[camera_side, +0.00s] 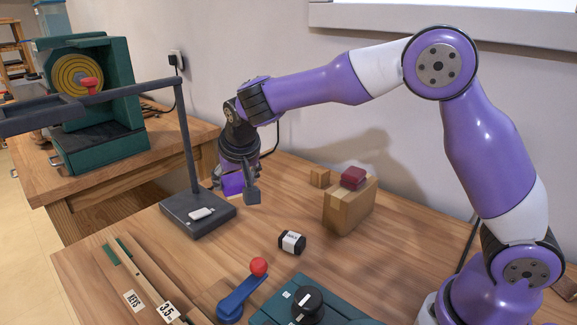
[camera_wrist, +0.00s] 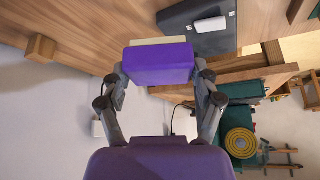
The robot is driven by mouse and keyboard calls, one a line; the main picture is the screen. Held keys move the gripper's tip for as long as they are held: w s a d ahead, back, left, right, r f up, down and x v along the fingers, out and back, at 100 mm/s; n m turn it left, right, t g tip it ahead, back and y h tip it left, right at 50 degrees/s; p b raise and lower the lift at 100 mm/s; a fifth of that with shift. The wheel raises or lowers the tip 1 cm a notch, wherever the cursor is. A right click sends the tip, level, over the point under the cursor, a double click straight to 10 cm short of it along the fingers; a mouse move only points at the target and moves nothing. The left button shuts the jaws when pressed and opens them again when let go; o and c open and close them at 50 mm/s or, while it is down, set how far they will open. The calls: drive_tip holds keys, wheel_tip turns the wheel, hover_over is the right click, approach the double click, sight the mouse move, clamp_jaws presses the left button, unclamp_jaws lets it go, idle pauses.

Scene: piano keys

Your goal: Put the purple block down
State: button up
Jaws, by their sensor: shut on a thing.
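My gripper (camera_side: 243,192) is shut on the purple block (camera_side: 232,184). In the side view the block hangs above the wooden table, in front of the post of the dark stand, and one dark finger partly covers it. In the wrist view the purple block (camera_wrist: 158,63) sits between the two fingers of the gripper (camera_wrist: 160,78), with a pale yellowish edge showing behind it. I cannot tell the exact height of the block above the table.
A dark stand base (camera_side: 215,222) with a white piece (camera_side: 200,213) is close below. A black-and-white cylinder (camera_side: 291,242) and a red-knobbed blue lever (camera_side: 241,292) are nearer.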

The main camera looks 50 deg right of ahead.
hover_over(260, 206)
wheel_tip(260, 206, down, 6)
drive_tip(key=shift+f, duration=2.2)
drive_tip(key=o, duration=1.1)
drive_tip(key=shift+f, duration=0.15)
